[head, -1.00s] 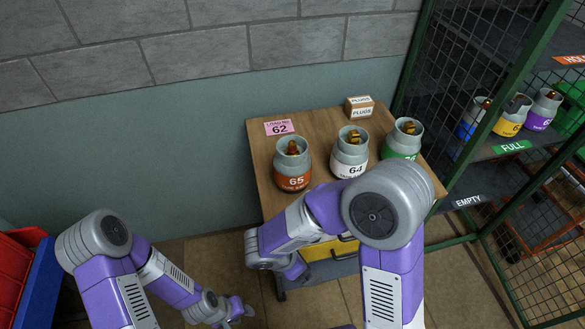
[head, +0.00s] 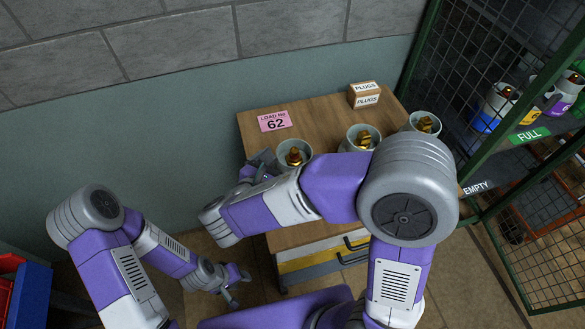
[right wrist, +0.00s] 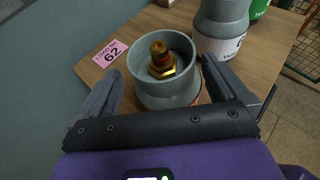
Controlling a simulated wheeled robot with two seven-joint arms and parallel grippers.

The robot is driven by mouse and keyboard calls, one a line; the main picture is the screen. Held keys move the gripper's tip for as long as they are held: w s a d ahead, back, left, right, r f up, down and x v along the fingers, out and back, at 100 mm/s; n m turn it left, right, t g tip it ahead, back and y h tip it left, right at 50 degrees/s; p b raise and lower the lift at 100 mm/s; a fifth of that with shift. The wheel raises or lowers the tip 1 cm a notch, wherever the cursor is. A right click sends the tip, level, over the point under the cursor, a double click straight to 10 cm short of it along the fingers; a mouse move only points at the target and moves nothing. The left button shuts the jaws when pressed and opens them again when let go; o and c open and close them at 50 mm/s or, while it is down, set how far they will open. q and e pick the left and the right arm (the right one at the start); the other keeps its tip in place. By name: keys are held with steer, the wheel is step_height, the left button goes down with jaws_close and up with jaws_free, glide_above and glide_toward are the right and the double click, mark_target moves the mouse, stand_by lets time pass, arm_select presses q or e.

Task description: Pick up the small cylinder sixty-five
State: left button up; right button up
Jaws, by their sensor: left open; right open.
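Small cylinder sixty-five (head: 306,147) stands upright at the left of the row on the wooden table, a grey collar around a brass valve. Its orange label, readable earlier, is mostly hidden behind my right arm in the head view. In the right wrist view the cylinder (right wrist: 163,88) stands between the two open fingers of my right gripper (right wrist: 161,68), with no clear grip on it. In the head view my right gripper (head: 262,162) is at the cylinder's left side, partly hidden by the arm. My left gripper (head: 236,284) is open and empty, low beside the table.
Cylinder sixty-four (head: 362,136) stands close to the right, and a green-labelled cylinder (head: 425,123) beyond it. A pink "62" card (head: 274,121) and a plugs box (head: 364,95) lie behind. A mesh cage (head: 470,90) with more cylinders stands at the right.

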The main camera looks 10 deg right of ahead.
mark_target(292, 156)
steer(key=b+x, duration=0.1)
steer(key=x, duration=0.4)
steer(key=shift+d+r, duration=0.1)
steer(key=shift+d, duration=0.15)
steer(key=shift+c, duration=0.3)
steer(key=shift+w, duration=0.1)
steer(key=c, duration=1.7)
